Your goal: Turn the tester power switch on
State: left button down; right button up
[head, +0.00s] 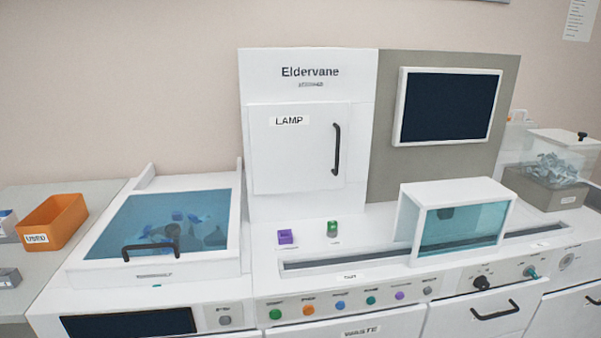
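The tester (310,85) is a white machine marked "Eldervane", with a dark, blank screen (447,106) on its grey back panel. Its front edge carries a black knob (482,283), a teal knob (530,272) and a round grey-white control (566,262) at the far right. Their small labels are too blurred to read, so I cannot tell which one is the power switch. A row of several coloured buttons (340,306) sits left of the knobs. Neither of my grippers is in view.
A shut "LAMP" door (295,149) has a black handle. A blue-windowed lid (165,222) is at left, a glazed cover (461,226) over the track slot. An orange "USED" bin (52,220) and a clear-topped box (552,170) stand at the sides. A drawer handle (495,312) protrudes below the knobs.

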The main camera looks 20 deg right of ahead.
aim_at(530, 270)
jog(key=z, duration=1.9)
